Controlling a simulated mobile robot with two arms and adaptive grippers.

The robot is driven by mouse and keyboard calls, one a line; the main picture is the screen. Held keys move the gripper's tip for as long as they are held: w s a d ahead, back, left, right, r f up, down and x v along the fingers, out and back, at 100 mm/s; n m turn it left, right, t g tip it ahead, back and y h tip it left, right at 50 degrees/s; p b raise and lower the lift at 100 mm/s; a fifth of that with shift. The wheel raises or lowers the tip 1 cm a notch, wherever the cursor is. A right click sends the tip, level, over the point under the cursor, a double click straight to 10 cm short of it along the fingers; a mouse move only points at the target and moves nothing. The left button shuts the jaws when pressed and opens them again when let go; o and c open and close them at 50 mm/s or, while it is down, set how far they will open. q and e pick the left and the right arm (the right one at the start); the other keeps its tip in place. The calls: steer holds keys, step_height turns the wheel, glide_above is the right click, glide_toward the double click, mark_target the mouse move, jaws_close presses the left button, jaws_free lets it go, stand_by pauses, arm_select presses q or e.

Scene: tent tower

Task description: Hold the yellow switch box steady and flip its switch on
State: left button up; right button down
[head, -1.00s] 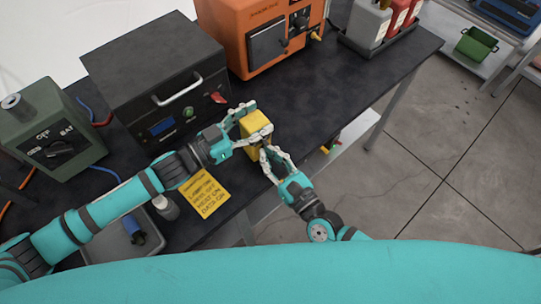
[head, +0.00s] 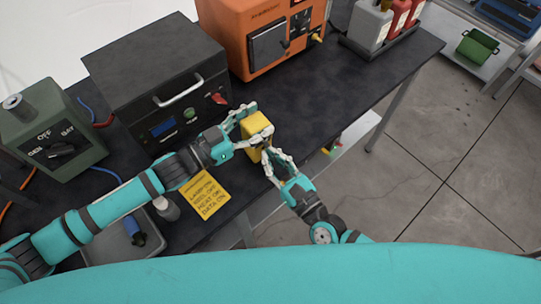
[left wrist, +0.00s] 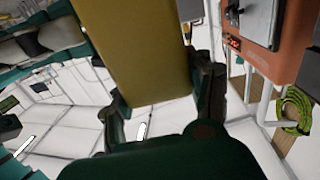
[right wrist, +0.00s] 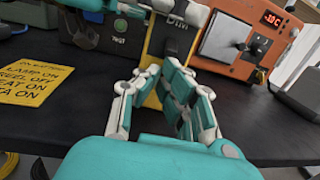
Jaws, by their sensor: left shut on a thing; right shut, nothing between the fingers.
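The yellow switch box (head: 256,125) stands on the dark bench in the head view. My left gripper (head: 247,128) is shut on it from the left. In the left wrist view the yellow box (left wrist: 138,50) fills the space between the fingers. My right gripper (head: 266,154) is shut and empty, its fingertips at the near face of the box. In the right wrist view its closed fingers (right wrist: 158,75) cover part of the box's dark, labelled front (right wrist: 178,38).
A yellow note (head: 205,194) lies left of the box. A tray of bottles (head: 375,45) is at the back right. The bench right of the box is clear.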

steer(key=shift+s+d+r, duration=0.1)
steer(key=shift+s+r, duration=0.05)
steer(key=shift+r, duration=0.15)
steer(key=shift+s+r, duration=0.1)
steer(key=shift+r, duration=0.15)
steer(key=shift+d, duration=0.1)
steer(key=s+d+r, duration=0.3)
steer(key=s+r, duration=0.3)
steer(key=shift+s+d+r, duration=0.2)
steer(key=shift+d+r, duration=0.15)
steer(key=shift+d, duration=0.05)
arm_select(q)
steer(key=o, duration=1.4)
